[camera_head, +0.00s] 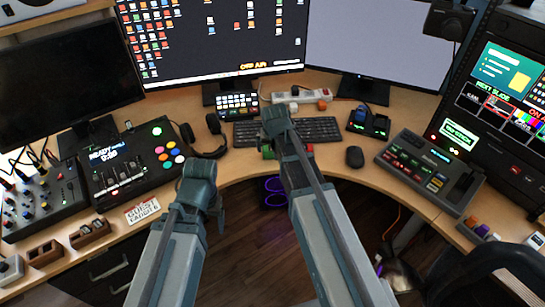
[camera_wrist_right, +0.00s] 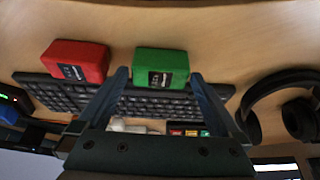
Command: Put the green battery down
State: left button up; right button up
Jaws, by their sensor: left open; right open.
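The green battery (camera_wrist_right: 162,66) is a small block with a dark label, on the desk by the near edge of the keyboard in the right wrist view. In the head view only a little of it (camera_head: 268,152) shows beside my right arm. My right gripper (camera_wrist_right: 160,77) is open, its fingertips to either side of the green battery with visible gaps. The right gripper (camera_head: 276,128) hides part of this area in the head view. A red battery (camera_wrist_right: 76,60) lies beside the green one. My left gripper (camera_head: 203,188) is open and empty over the desk's front edge.
The keyboard (camera_head: 318,130) lies just behind the batteries, headphones (camera_head: 207,138) to the left, a mouse (camera_head: 354,156) to the right. A black device with lit slots (camera_head: 369,122) stands behind the mouse. Control panels stand at both sides. Bare desk (camera_head: 330,160) shows around the mouse.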

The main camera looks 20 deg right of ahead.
jog(key=shift+w+f, duration=0.15)
jog(key=shift+f, duration=0.5)
pick_arm(q)
jog(key=shift+f, duration=0.5)
pick_arm(e)
jog(key=shift+r, duration=0.1)
jog(key=c, duration=1.3)
jog(key=shift+r, duration=0.1)
